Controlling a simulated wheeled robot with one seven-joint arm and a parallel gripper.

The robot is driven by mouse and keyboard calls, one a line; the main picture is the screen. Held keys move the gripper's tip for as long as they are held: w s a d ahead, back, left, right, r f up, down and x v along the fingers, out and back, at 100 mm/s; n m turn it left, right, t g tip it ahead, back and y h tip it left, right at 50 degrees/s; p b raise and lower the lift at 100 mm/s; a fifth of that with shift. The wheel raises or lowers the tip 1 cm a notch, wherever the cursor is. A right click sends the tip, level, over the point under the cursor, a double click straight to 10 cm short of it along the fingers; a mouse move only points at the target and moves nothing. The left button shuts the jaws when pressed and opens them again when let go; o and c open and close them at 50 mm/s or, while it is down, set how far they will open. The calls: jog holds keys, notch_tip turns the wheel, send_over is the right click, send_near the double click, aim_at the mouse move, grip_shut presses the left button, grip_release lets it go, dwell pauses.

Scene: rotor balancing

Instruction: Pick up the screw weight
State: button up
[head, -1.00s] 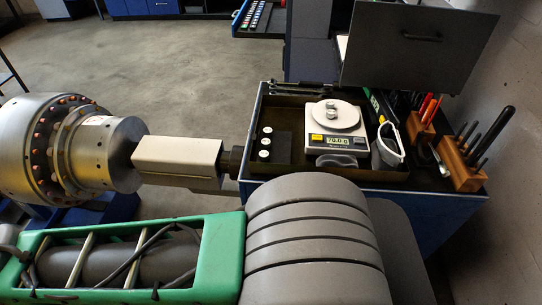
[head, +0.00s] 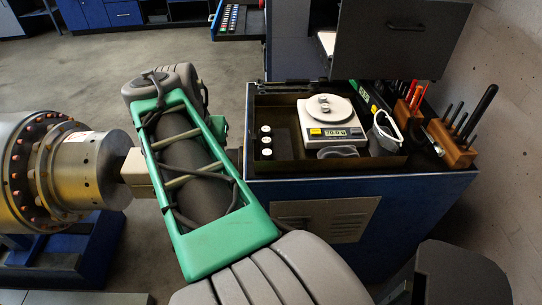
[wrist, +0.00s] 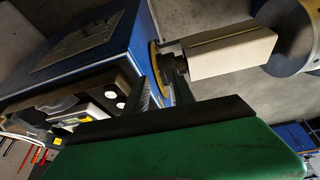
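Small silver screw weights (head: 324,102) rest on the round white pan of the digital scale (head: 337,133). Three white-topped round pieces (head: 266,141) stand in a row on a dark block left of the scale; I cannot tell whether they are screw weights too. Two of these white tops (wrist: 116,98) also show in the wrist view. My gripper (wrist: 163,76) shows in the wrist view as two dark fingers with a gap between them, apparently empty. It is beside the cabinet's edge, away from the weights. In the head view my arm hides it.
The scale stands in a shallow brown tray (head: 377,163) on a blue cabinet (head: 390,205). Safety glasses (head: 386,132) lie right of the scale. A wooden tool holder (head: 452,146) stands at the right. The steel rotor (head: 75,170) is at the left, with a beige block near the gripper (wrist: 230,52).

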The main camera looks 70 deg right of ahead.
aim_at(267, 152)
jog(key=s+d+r+m+g, duration=0.1)
jog(key=s+d+m+g, duration=0.1)
jog(key=s+d+m, duration=0.55)
jog(key=shift+n, duration=0.85)
jog(key=d+f, duration=0.1)
jog(key=s+d+f, duration=0.1)
jog(key=f, duration=0.3)
jog(key=shift+s+d+f, duration=0.15)
jog(key=shift+s+d, duration=0.25)
jog(key=shift+d+f, duration=0.15)
jog(key=shift+f, duration=0.25)
jog(key=shift+h, duration=0.3)
jog(key=shift+c, duration=0.4)
grip_shut()
